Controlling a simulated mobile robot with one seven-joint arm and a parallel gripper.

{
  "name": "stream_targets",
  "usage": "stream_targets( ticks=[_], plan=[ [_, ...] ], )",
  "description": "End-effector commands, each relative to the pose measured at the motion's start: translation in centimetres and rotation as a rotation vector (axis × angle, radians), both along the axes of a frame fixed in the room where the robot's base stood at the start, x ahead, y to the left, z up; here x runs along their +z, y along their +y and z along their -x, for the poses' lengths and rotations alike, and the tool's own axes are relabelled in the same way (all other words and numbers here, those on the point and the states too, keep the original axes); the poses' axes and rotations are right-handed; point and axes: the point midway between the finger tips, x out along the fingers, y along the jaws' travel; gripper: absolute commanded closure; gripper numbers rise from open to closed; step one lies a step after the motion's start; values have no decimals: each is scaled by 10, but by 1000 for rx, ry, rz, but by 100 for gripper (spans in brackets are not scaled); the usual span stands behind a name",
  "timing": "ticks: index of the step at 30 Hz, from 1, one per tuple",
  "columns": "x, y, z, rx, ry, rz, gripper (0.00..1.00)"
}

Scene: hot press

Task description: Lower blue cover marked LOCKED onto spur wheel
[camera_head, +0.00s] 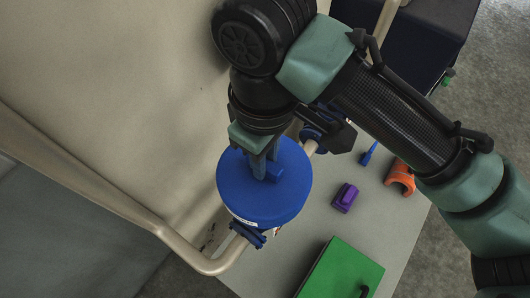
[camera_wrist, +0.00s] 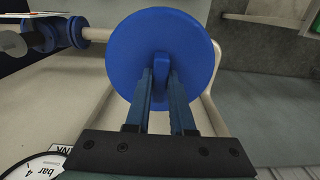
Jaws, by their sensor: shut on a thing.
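The blue cover (camera_head: 291,192) is a round drum shape with a small white label low on its near side; I cannot read the label. My gripper (camera_head: 264,172) points down and is shut on the raised tab at the middle of the cover's top. In the wrist view the cover (camera_wrist: 190,45) shows as a blue disc, with both fingers of my gripper (camera_wrist: 160,85) on either side of its tab. The spur wheel is not visible; a blue flanged fitting (camera_head: 250,234) shows just below the cover. I cannot tell whether the cover touches the pipe.
A beige pipe (camera_head: 130,208) runs along the wall and past the cover. On the grey table (camera_head: 300,235) lie a purple block (camera_head: 344,197), an orange clip-shaped piece (camera_head: 400,177), a small blue tool (camera_head: 369,153) and a green box (camera_head: 340,272). A gauge (camera_wrist: 35,168) shows in the wrist view.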

Motion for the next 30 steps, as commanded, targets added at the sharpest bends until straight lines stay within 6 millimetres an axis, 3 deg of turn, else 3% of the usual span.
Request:
stream_targets(
  ticks=[5, 6, 11, 21, 30],
  plan=[
    [0, 0, 0, 0, -1, 1, 100],
    [0, 0, 0, 0, -1, 1, 71],
    [0, 0, 0, 0, -1, 1, 43],
    [3, 0, 0, 0, -1, 1, 43],
    [32, 0, 0, 1, -1, 1, 43]
  ],
)
